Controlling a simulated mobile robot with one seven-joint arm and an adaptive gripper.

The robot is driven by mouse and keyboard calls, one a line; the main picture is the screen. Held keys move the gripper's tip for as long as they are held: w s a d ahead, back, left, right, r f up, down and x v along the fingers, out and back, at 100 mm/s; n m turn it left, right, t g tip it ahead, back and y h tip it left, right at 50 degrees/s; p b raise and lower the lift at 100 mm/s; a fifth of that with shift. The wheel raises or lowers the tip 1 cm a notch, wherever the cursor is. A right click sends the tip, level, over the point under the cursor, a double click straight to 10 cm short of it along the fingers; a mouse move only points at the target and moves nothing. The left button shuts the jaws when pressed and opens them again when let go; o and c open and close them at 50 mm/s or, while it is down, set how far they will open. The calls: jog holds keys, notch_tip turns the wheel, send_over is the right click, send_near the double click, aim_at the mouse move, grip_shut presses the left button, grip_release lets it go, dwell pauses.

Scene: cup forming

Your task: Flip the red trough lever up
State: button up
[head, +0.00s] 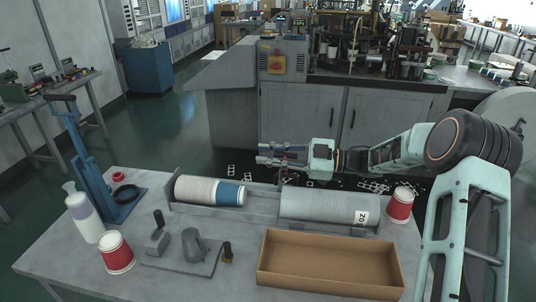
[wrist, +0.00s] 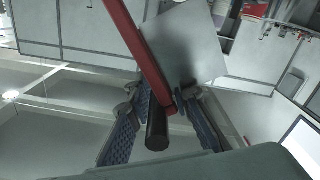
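The red trough lever (wrist: 140,45) crosses the upper middle of the wrist view. Its black grip (wrist: 157,128) points back towards the camera. My gripper (wrist: 168,92) has its two blue-padded fingers apart, one on each side of the lever's grip end. Gaps show between the pads and the grip, so I see no clear hold. In the head view my gripper (head: 263,155) is level, pointing left, behind the table's far edge and above the trough. The lever is too small there to make out clearly.
An open cardboard box (head: 330,285), red cups (head: 116,252) (head: 400,205), a white bottle (head: 84,215) and a blue press (head: 88,165) stand on the table.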

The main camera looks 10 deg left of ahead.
grip_shut()
jog(key=shift+w, duration=0.1)
jog(key=w+m, duration=0.4)
jog(key=w, duration=0.4)
jog(key=shift+d+r+m, duration=0.15)
jog(key=shift+m, duration=0.25)
dwell(0.3)
dwell(0.4)
